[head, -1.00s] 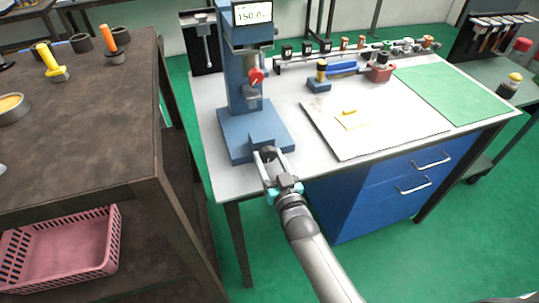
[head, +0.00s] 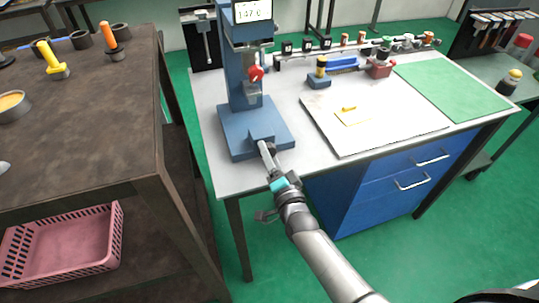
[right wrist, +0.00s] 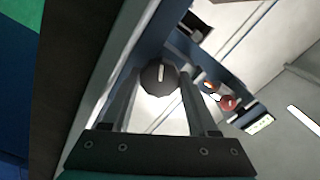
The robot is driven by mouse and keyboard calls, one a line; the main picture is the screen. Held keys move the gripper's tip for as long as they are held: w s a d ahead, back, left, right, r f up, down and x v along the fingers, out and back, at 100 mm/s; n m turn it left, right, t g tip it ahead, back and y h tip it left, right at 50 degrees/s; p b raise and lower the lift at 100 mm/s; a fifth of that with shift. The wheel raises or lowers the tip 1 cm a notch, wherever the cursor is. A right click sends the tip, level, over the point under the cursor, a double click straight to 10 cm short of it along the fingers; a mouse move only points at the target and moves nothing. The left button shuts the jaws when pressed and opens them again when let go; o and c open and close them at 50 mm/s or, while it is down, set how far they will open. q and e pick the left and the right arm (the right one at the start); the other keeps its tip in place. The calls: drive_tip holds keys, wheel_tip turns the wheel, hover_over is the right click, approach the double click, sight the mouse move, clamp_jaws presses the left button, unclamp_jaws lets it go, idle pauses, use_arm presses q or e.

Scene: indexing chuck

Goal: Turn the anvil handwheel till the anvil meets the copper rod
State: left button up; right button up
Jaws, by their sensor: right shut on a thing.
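The blue press-like stand (head: 240,85) is on the light table, with a digital display (head: 252,10) at its top reading about 147.0. The anvil handwheel, a dark faceted knob with a white mark, is between my right fingers in the right wrist view (right wrist: 159,78); in the head view my gripper covers it. My right gripper (head: 265,149) is shut on it at the front of the stand's base (head: 232,130), and its fingers look edge-on. I cannot clearly make out the anvil or the copper rod near the red knob (head: 256,73). My left gripper is out of view.
A white board (head: 400,130) with a yellow piece (head: 349,109) and a green mat (head: 455,92) lie right of the stand. A rack of small parts (head: 340,47) runs behind. A brown bench (head: 90,120) stands at the left.

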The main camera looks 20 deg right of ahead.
drive_tip(key=m+b, duration=0.1)
drive_tip(key=m, duration=0.4)
drive_tip(key=shift+m, duration=0.3)
drive_tip(key=m+b, duration=0.2)
drive_tip(key=m, duration=0.3)
drive_tip(key=shift+m, duration=0.4)
drive_tip(key=o, duration=1.4)
drive_tip(key=shift+s+f, duration=0.15)
